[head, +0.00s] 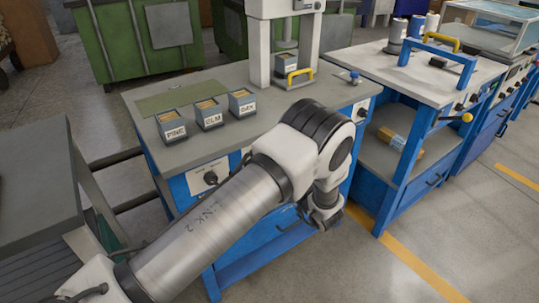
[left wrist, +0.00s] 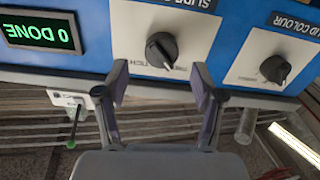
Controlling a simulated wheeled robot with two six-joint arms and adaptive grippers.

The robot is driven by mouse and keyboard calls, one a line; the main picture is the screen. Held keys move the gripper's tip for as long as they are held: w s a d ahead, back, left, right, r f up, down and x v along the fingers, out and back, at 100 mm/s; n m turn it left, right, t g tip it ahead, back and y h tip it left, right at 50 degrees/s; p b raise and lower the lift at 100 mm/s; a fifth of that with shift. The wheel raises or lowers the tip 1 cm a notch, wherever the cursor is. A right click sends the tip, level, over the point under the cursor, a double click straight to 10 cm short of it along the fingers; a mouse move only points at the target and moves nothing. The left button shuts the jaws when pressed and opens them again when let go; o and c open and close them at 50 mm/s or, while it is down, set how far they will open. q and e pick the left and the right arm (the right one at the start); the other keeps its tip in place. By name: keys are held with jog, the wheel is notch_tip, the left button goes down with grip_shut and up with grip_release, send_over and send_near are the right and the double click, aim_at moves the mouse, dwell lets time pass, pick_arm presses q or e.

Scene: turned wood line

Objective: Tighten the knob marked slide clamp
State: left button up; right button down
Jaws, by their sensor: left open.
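The black slide clamp knob (left wrist: 161,50) sits on a white plate on a blue panel in the left wrist view, which shows it upside down. Its label is cut off by the top edge, leaving "SLIDE" and part of a second word. My left gripper (left wrist: 160,84) is open and empty, its fingers spread to either side of the knob's line and apparently short of it. In the head view my left gripper (head: 325,215) is low before the bench front, and my arm hides much of that front. My right gripper is not in view.
A second black knob (left wrist: 275,69), labelled "LID COLOUR", is to the right, and a green "0 DONE" display (left wrist: 38,33) to the left. A green-tipped lever (left wrist: 74,128) juts out below the display. Labelled boxes (head: 210,117) stand on the bench top.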

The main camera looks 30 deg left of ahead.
pick_arm(q)
jog(key=x, duration=0.3)
jog(key=shift+w+a+r, duration=0.1)
jog(key=shift+a, duration=0.3)
jog(key=c, duration=1.2)
jog(key=shift+o, duration=0.3)
jog(key=shift+m, duration=0.4)
jog(key=shift+w+d+m+p, duration=0.1)
jog(key=shift+m+p, duration=0.65)
jog(key=shift+m, duration=3.55)
jog(key=shift+w+m+p, duration=0.1)
jog(key=shift+m+p, duration=0.65)
jog(key=shift+m, duration=3.55)
